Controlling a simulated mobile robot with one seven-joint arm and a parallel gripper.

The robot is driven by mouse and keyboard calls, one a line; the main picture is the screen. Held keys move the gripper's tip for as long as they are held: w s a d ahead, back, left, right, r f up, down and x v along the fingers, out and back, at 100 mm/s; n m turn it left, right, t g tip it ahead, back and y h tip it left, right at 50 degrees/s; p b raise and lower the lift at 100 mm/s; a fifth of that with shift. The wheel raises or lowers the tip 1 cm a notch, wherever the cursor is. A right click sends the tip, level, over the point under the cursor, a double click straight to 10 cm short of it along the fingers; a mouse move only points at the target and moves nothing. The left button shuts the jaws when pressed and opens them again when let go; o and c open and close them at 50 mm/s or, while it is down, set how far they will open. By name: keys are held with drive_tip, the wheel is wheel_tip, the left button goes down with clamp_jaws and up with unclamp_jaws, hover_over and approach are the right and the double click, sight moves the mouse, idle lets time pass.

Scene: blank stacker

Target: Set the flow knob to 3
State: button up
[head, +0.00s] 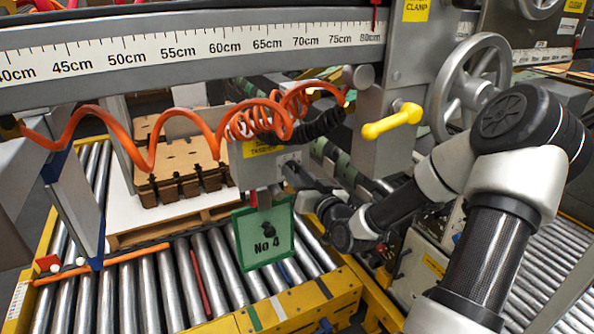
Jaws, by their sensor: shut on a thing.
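A grey control box (262,172) with a yellow label (262,147) hangs below the ruled beam, at the middle of the head view. My gripper (290,168) is at the right side of this box, reaching in from the right. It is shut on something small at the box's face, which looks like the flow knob. The knob itself is mostly hidden by my gripper, and its scale and pointer cannot be read from here. A green plate (263,245) marked "No 4" hangs below the box.
A yellow-handled lever (392,121) and a grey handwheel (470,85) are close to my arm. Brown boards (178,165) lie left of the box, above metal rollers (140,290).

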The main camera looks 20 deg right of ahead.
drive_tip(key=shift+m+p, duration=1.75)
drive_tip(key=shift+m, duration=1.85)
drive_tip(key=o, duration=1)
drive_tip(key=shift+o, duration=0.2)
drive_tip(key=shift+s, duration=0.15)
drive_tip(key=s+p, duration=0.6)
drive_tip(key=s, duration=1.1)
drive_tip(key=shift+d+p, duration=0.25)
drive_tip(key=shift+p, duration=0.1)
drive_tip(key=shift+s, duration=0.1)
